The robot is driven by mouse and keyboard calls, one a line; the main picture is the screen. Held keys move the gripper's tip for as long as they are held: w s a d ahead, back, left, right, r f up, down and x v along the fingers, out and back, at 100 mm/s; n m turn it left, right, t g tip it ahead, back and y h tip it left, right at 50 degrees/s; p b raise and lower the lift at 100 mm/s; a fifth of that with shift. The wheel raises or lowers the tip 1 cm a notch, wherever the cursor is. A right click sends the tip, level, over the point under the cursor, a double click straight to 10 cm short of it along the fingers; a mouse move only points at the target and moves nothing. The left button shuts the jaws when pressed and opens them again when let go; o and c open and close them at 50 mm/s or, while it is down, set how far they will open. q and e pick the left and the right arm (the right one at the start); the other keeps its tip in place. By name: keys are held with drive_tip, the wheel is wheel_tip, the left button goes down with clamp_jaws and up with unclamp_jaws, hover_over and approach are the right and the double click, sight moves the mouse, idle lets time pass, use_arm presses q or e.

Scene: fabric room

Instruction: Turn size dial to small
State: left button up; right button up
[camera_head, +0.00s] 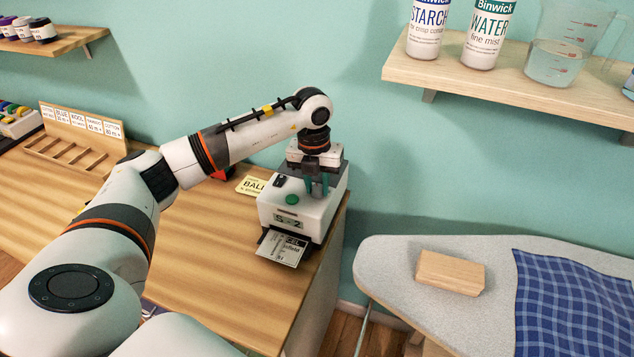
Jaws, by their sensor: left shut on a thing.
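A white label-printer-like machine (300,213) stands near the right end of the wooden table. The size dial is not clearly visible; the fingers and wrist cover that part of the top. My right gripper is not in view.
An ironing board (400,262) with a wooden block (450,273) and blue checked cloth (575,305) is at right. A shelf (480,85) with bottles and a jug (565,45) hangs above. A wooden rack (75,150) stands at left.

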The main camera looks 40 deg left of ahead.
sight(314, 187)
use_arm(q)
drive_tip(key=shift+n, duration=0.5)
drive_tip(key=o, duration=1)
drive_tip(key=r, duration=0.4)
drive_tip(key=r+b, duration=0.1)
drive_tip(key=r, duration=0.3)
drive_tip(key=r+b, duration=0.1)
drive_tip(key=r, duration=0.3)
drive_tip(key=shift+s+a, duration=0.15)
drive_tip(key=shift+a, duration=0.15)
